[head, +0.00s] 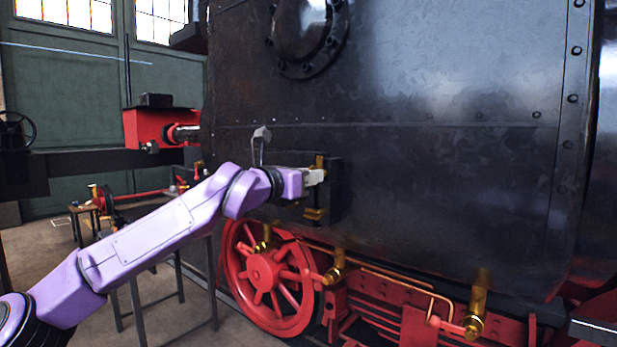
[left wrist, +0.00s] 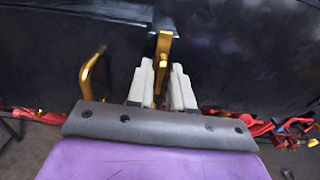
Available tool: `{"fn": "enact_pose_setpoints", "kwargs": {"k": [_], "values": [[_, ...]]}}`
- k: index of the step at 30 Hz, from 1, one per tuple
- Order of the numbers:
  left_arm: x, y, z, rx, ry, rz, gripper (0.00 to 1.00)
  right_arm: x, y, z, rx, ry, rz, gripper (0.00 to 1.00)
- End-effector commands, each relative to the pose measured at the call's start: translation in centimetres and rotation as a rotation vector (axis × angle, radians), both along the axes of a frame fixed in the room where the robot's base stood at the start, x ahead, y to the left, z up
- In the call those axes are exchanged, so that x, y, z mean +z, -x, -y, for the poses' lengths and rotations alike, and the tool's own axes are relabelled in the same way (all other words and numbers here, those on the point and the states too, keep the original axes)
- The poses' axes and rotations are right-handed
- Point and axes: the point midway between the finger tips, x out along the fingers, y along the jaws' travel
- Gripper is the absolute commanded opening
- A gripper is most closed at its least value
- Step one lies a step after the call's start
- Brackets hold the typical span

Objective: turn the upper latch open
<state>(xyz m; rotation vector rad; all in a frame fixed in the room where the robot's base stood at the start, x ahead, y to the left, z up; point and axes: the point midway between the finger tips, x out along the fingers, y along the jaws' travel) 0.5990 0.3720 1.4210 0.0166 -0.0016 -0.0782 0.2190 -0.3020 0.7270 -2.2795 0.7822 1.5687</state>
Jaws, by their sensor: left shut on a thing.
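The upper latch is a brass piece (head: 319,160) on a dark box-like panel (head: 334,195) on the locomotive's black side. My left gripper (head: 316,177) reaches it from the left and is shut on it. In the left wrist view the brass latch (left wrist: 163,45) stands upright between the two pale fingers (left wrist: 161,80), and its upper end sticks out beyond them. The fingers hide part of the latch. A second brass fitting (head: 315,214) sits just below the gripper. My right gripper is in neither view.
Below are a red spoked wheel (head: 266,278) and brass fittings (head: 476,308) along the red frame. A dark stand (head: 178,275) is under my arm. A red buffer beam (head: 146,128) juts out at left.

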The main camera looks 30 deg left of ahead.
Motion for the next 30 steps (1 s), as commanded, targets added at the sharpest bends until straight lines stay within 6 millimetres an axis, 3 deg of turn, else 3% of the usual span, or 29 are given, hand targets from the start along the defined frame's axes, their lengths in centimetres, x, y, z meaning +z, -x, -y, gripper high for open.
{"fn": "enact_pose_setpoints", "kwargs": {"k": [1,2,3,13,24,30], "values": [[-0.5,-0.1,0.1,-0.001,0.002,-0.01,0.0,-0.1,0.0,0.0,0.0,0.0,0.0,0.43],[-0.5,-0.1,0.1,-0.001,0.001,-0.01,0.31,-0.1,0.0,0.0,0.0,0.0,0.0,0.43],[-0.5,-0.1,0.1,-0.001,0.001,-0.009,0.34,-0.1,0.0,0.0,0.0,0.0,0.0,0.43],[-0.3,0.6,0.0,0.0,0.003,-0.001,0.34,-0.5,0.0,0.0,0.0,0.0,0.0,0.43],[-0.6,8.7,-0.7,-0.001,0.004,0.0,0.34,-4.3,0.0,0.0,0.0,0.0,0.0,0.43],[-0.4,10.4,-0.8,-0.002,0.003,-0.006,0.34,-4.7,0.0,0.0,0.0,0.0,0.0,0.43]]}}
